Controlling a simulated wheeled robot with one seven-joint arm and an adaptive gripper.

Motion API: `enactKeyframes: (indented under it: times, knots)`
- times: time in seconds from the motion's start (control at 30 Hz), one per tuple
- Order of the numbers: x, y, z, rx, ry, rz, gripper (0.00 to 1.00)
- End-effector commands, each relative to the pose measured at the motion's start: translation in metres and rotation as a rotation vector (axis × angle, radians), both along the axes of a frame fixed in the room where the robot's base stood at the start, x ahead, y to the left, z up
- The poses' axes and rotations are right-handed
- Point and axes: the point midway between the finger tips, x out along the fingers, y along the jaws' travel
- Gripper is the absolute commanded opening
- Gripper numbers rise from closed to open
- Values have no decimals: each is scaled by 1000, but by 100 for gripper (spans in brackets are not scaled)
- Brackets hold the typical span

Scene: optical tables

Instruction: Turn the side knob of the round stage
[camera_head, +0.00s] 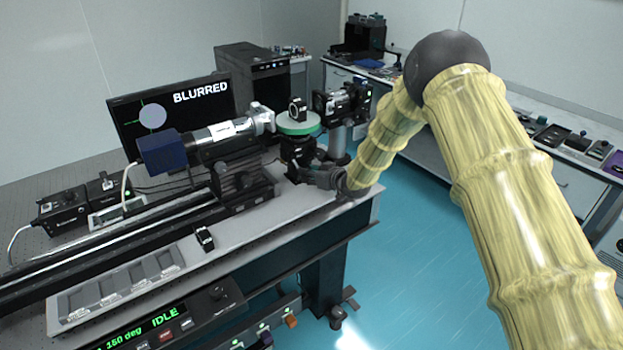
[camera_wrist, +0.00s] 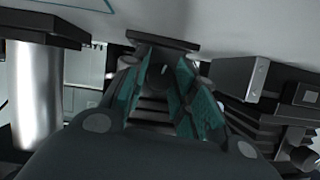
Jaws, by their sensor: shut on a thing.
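The round stage (camera_head: 299,124) has a green-rimmed top on a black mount near the right end of the optical table. A small black mounted part (camera_head: 297,108) stands upright on it. My gripper (camera_head: 306,175) reaches in from the right, low against the stage's black mount. In the wrist view, the green-padded fingers of my gripper (camera_wrist: 165,85) are closed in around a small dark part below a flat plate. The side knob is mostly hidden between the fingers, so I cannot tell its angle.
A monitor (camera_head: 150,116) reading "BLURRED" stands behind a lens tube (camera_head: 222,131). A camera-like device (camera_head: 338,102) is right of the stage. A metal tray (camera_head: 120,288) and a control box (camera_head: 165,325) reading "IDLE" are in front. Teal floor (camera_head: 400,270) is open at right.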

Motion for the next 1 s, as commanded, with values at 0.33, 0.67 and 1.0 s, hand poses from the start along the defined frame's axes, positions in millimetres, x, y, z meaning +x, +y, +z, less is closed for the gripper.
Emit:
enactKeyframes:
  times: [0.33,0.67,1.0]
  knots:
    - [0,1,-4,-176,-130,1,4]
    - [-1,2,-2,-287,-211,0,4]
    - [-1,2,1,-315,-231,0,4]
